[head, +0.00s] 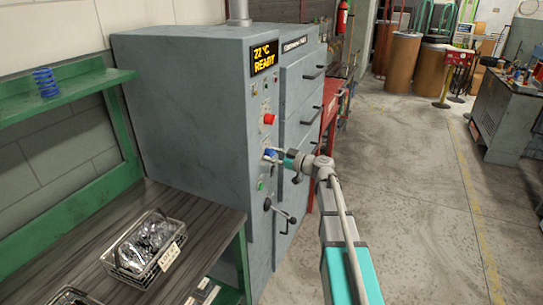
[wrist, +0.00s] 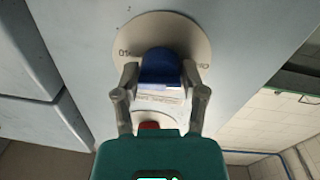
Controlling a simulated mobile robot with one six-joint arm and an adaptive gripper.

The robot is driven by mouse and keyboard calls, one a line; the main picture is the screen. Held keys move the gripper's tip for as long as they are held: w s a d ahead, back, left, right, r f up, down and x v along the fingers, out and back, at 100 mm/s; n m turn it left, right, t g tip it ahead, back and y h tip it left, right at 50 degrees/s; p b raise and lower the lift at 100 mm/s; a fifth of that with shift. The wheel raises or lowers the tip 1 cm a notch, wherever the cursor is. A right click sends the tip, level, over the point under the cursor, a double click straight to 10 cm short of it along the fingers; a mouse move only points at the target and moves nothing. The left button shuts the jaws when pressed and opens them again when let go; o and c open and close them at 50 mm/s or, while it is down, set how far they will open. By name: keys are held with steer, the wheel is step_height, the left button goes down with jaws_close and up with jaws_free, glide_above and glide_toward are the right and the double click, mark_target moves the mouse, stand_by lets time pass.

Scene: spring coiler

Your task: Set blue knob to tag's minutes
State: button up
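The blue knob (head: 270,153) is on the front panel of the grey oven-like cabinet (head: 185,90), below a red button. In the wrist view the blue knob (wrist: 161,68) stands in front of a round pale dial (wrist: 195,35) with partly covered numbers. My gripper (wrist: 160,74) has one finger on each side of the knob, and both fingertips appear to touch it. The knob's pointer and set value cannot be read. A white tag (head: 169,257) hangs on a wire basket (head: 113,264) of metal parts; its writing is too small to read surely.
The cabinet's display (head: 264,57) reads 22 °C READY. A red button (head: 268,119) is above the knob, and a lever handle (head: 281,212) is below.

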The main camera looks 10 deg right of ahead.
steer(key=c, duration=0.4)
steer(key=shift+a, duration=0.1)
steer(key=shift+c, duration=0.4)
steer(key=shift+m, duration=0.5)
steer(key=m, duration=0.2)
steer(key=shift+m, duration=0.4)
steer(key=m+p, duration=0.1)
steer(key=m, duration=0.3)
steer(key=shift+r+g, duration=0.1)
steer(key=shift+g, duration=0.2)
steer(key=m, duration=0.6)
steer(key=shift+g, duration=0.3)
steer(key=m, duration=0.5)
steer(key=shift+w+r, duration=0.1)
steer(key=shift+d+m, duration=0.2)
steer(key=shift+m, duration=0.1)
